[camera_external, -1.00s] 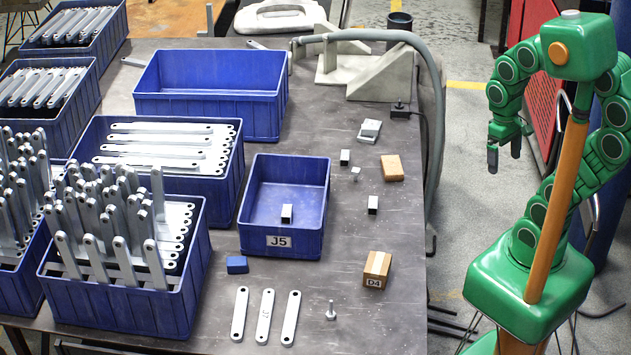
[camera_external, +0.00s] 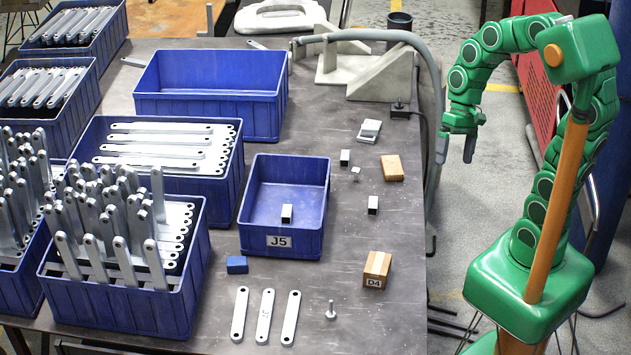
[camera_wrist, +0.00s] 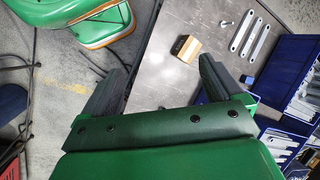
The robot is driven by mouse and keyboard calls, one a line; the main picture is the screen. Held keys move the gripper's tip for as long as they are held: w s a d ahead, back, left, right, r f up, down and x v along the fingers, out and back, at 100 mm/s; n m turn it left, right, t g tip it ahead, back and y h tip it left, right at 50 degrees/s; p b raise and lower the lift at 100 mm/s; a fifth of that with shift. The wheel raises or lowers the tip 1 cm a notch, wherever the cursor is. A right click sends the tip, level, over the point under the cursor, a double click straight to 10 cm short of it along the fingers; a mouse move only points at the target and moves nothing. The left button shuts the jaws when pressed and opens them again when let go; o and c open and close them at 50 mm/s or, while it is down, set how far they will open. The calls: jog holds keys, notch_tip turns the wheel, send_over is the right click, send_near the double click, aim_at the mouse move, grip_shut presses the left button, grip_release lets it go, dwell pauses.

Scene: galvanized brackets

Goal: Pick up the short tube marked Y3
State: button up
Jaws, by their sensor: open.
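Several short square metal tubes show in the external view, and I cannot read a Y3 mark on any of them. One short tube (camera_external: 373,205) is on the table's right side, another short tube (camera_external: 345,157) is farther back, and a third short tube (camera_external: 286,213) is inside the blue bin labelled J5 (camera_external: 279,242). My gripper (camera_external: 456,156) is open and empty, raised beyond the table's right edge. In the wrist view its fingers are spread (camera_wrist: 162,75), with nothing between them; I cannot make out a tube there.
A wooden block marked D4 (camera_external: 376,270), a plain wooden block (camera_external: 391,168), a blue block (camera_external: 237,265), a bolt (camera_external: 331,310) and flat brackets (camera_external: 265,316) lie on the table (camera_external: 380,325). Bins of brackets (camera_external: 125,305) fill the left. A grey hose (camera_external: 436,90) runs along the right edge.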

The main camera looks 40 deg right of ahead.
jog(key=w+a+f+m+y, duration=0.1)
jog(key=w+a+m+y, duration=0.25)
jog(key=w, duration=0.45)
jog(key=w+a+f+m+y, duration=0.15)
jog(key=w+a, duration=0.25)
jog(key=w, duration=0.5)
jog(key=m+t+y, duration=0.3)
jog(key=m+t, duration=0.7)
jog(key=m, duration=0.6)
send_over(344, 155)
jog(key=s+a, duration=0.4)
jog(key=s, duration=0.3)
notch_tip(344, 155, down, 21)
jog(key=w+d+f+m+h, duration=0.1)
jog(key=d+f, duration=0.1)
jog(key=f, duration=0.1)
jog(key=d+f+m+t, duration=0.1)
jog(key=d+f, duration=0.2)
jog(key=w+d+f+m+t+h, duration=0.1)
jog(key=d+f+m, duration=0.1)
jog(key=d+f, duration=0.1)
jog(key=shift+w+d+f+h, duration=0.2)
jog(key=shift+w+f+h, duration=0.1)
jog(key=shift+f, duration=0.05)
jog(key=shift+w+f, duration=0.1)
jog(key=shift+f, duration=0.05)
jog(key=shift+x, duration=3.8)
